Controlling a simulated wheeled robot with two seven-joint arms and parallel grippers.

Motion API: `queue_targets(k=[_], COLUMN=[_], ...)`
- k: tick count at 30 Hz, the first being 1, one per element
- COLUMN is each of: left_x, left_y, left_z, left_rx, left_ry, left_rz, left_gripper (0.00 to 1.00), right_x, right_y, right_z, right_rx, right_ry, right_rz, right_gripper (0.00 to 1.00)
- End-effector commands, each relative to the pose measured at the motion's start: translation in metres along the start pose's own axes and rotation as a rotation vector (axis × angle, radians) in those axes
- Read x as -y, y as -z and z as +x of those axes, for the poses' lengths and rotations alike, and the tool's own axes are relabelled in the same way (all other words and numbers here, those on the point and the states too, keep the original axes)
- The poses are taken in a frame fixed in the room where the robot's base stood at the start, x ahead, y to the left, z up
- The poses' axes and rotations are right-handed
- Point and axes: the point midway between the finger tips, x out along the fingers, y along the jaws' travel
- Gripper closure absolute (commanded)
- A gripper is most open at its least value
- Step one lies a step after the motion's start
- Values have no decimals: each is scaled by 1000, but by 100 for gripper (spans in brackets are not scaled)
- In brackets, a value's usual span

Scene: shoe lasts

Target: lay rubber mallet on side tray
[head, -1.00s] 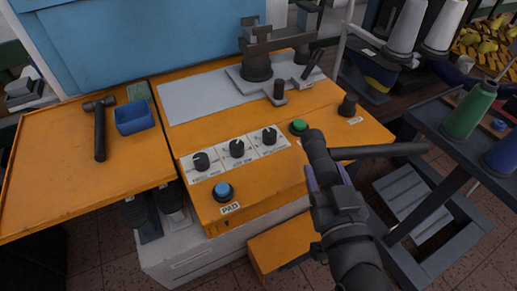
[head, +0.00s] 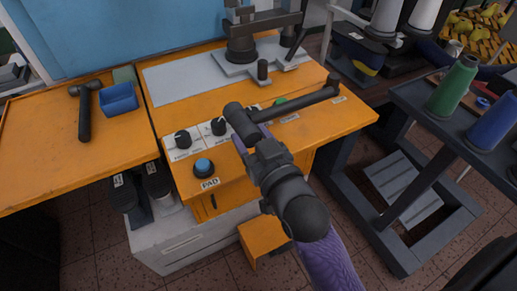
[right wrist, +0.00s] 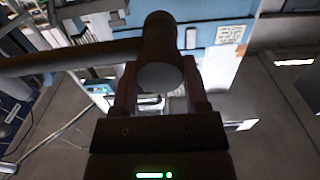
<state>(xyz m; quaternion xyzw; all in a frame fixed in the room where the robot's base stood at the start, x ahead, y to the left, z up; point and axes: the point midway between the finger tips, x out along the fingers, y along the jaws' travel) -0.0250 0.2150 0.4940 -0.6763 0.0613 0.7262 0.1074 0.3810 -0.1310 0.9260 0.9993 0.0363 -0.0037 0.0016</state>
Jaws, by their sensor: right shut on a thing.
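My right gripper (head: 252,138) is shut on the head of a dark rubber mallet (head: 300,104). It holds the mallet above the front of the orange machine table, with the handle pointing right. In the right wrist view the mallet's round head (right wrist: 160,50) sits between the two fingers and its handle runs off to the left. The orange side tray (head: 40,150) is at the left of the table. A dark hammer (head: 84,115) lies on it. My left gripper is not in view.
A blue bin (head: 118,99) stands at the tray's right side, near the hammer. Knobs and a blue button (head: 203,167) line the machine panel under the mallet. A dark rack with a green thread cone (head: 453,88) stands at right. The tray's front part is clear.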

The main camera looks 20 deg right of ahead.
Motion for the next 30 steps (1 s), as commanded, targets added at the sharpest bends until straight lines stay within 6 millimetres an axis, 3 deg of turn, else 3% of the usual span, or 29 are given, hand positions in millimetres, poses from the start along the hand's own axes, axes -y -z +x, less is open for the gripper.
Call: queue_targets(k=[7, 18, 19, 23, 30], left_x=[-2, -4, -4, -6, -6], left_y=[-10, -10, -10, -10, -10], left_z=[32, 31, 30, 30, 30], left_rx=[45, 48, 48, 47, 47], left_ry=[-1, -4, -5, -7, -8], left_rz=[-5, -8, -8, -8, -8], left_gripper=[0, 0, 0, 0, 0], right_x=[0, 0, 0, 0, 0], right_y=[-52, -54, -54, -53, -53], right_z=[0, 0, 0, 0, 0], right_rx=[2, -4, -2, -2, -2], right_ry=[-1, -1, -1, -1, -1], right_rz=[1, 0, 1, 0, 1], right_gripper=[100, 100, 35, 8, 6])
